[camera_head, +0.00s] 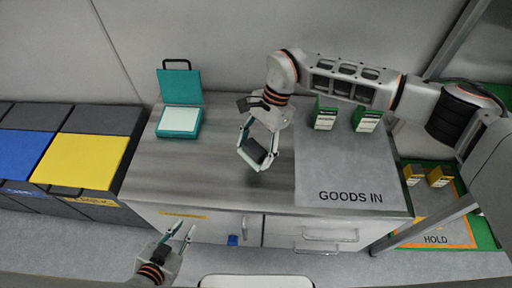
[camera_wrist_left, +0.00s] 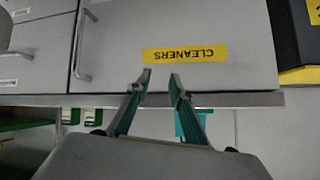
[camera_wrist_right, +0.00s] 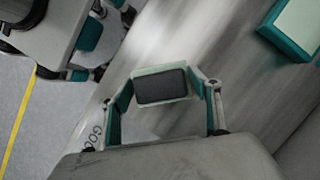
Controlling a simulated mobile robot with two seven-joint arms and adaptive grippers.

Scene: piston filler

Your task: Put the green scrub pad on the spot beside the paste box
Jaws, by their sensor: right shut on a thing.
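My right gripper (camera_head: 257,160) is above the grey bench top, between the teal box and the GOODS IN mat. It is shut on a small pad (camera_wrist_right: 160,87) with a dark grey face and a pale greenish edge. I cannot tell for certain that this is the green scrub pad. My left gripper (camera_head: 188,232) is empty and open, in front of the bench; its fingertips (camera_wrist_left: 161,76) are apart near the CLEANERS label. No box is clearly marked as the paste box. An open teal box (camera_head: 180,121) with a pale inside stands at the bench's left.
Two green-and-white boxes (camera_head: 325,118) (camera_head: 367,119) stand on the grey GOODS IN mat (camera_head: 340,170). Yellow-and-dark boxes (camera_head: 440,177) are on the HOLD area at right. Bins (camera_head: 80,160) stand left of the bench. The bench middle is bare.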

